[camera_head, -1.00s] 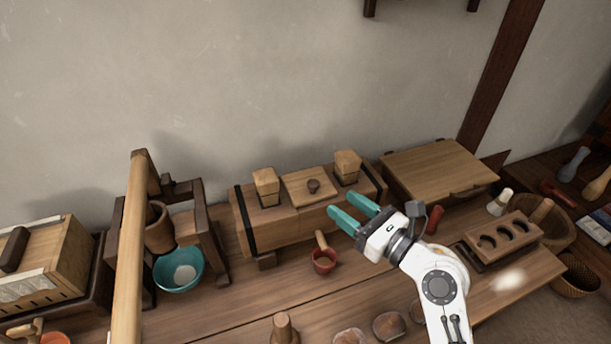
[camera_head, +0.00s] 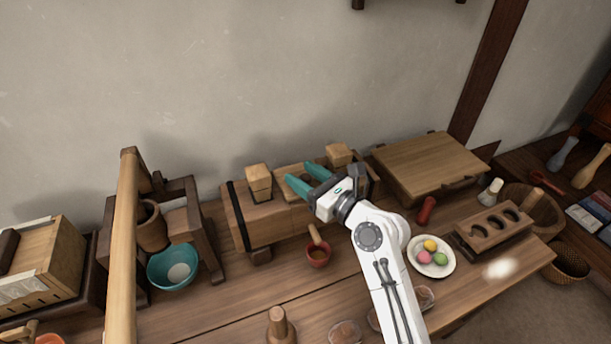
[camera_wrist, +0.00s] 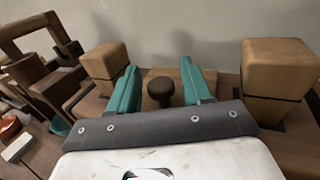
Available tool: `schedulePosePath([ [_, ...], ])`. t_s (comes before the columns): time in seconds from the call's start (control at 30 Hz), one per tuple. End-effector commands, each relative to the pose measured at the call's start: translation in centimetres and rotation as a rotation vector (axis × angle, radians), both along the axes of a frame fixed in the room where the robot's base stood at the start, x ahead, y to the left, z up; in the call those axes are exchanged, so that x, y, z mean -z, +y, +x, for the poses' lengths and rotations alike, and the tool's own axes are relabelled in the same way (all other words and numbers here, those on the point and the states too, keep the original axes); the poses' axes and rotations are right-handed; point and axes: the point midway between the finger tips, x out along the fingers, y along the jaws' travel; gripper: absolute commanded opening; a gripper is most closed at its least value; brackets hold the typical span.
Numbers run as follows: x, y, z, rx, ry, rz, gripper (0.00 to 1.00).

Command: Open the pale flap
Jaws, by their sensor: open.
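The pale flap (camera_head: 283,171) is a light wooden panel on top of a long wooden box (camera_head: 272,222), between two pale wooden blocks. It appears closed, lying flat on the box. My gripper (camera_head: 299,172) hides part of it in the head view. The flap also shows in the wrist view (camera_wrist: 188,78). A dark round knob (camera_wrist: 161,88) stands on it and appears between my two teal fingers. My gripper (camera_wrist: 158,68) is open and holds nothing. I cannot tell whether the fingers touch the knob.
Wooden blocks stand left (camera_head: 259,181) and right (camera_head: 338,155) of the flap. A red cup with a handle (camera_head: 318,255) stands in front of the box. A plate (camera_head: 432,264) of coloured balls lies right of my arm. A lidded box (camera_head: 430,165) stands at the right.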

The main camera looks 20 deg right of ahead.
Motion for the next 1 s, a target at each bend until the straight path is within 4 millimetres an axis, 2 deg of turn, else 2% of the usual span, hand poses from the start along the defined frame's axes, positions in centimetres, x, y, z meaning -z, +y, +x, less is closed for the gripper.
schedulePosePath([
  [0.07, 0.0, -0.01, -0.02, 0.0, 0.0, 0.0, 0.44],
  [0.53, -0.03, -0.02, -0.04, 0.0, -0.001, 0.0, 0.0],
  [1.0, -0.36, -0.26, -0.01, 0.001, 0.006, 0.0, 0.0],
])
